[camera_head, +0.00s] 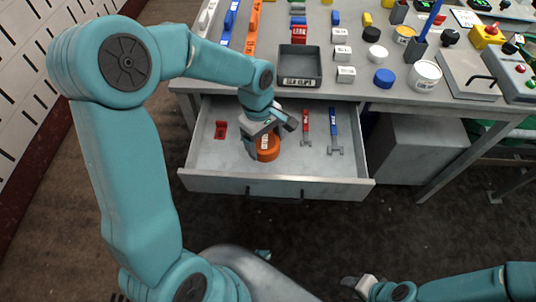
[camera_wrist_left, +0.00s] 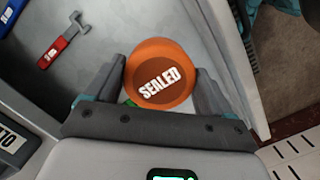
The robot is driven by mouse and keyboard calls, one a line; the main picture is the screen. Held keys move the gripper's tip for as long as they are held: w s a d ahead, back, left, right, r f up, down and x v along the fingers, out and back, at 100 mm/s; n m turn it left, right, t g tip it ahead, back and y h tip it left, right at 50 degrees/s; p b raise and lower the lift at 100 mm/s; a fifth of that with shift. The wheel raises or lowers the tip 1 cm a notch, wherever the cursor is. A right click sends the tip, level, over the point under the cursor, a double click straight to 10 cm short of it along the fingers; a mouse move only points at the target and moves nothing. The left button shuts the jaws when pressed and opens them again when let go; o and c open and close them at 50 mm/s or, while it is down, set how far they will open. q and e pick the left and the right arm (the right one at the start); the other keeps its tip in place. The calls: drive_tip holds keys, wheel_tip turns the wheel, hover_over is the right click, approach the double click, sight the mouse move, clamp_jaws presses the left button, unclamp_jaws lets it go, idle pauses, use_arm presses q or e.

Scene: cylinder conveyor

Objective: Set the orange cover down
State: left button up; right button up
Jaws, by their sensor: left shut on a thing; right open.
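The orange cover (camera_head: 268,152) is a round cap marked "SEALED". It is in the open drawer (camera_head: 330,186), near the middle. My left gripper (camera_head: 265,135) is over the drawer and shut on the orange cover. In the left wrist view, the cover (camera_wrist_left: 160,75) sits between the two grey fingers (camera_wrist_left: 160,88). I cannot tell whether the cover touches the drawer floor. My right gripper (camera_head: 358,286) is at the bottom of the head view, over the dark floor, open and away from the drawer.
A red item (camera_head: 220,129) lies at the drawer's left. A red wrench (camera_head: 306,128) and a blue wrench (camera_head: 334,131) lie to the right of the cover. A dark tray (camera_head: 300,84) stands on the table edge above. Bare drawer floor lies left of the cover.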

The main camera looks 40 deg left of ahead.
sight(262, 140)
use_arm(q)
wheel_tip(262, 140, down, 8)
drive_tip(key=shift+w+f+b, duration=0.1)
drive_tip(key=shift+b, duration=0.3)
drive_tip(key=o, duration=1.1)
drive_tip(key=shift+c, duration=0.2)
drive_tip(key=r, duration=0.4)
drive_tip(key=a+r+p, duration=0.1)
drive_tip(key=r, duration=0.7)
drive_tip(key=shift+a+p, duration=0.3)
drive_tip(key=shift+a, duration=0.05)
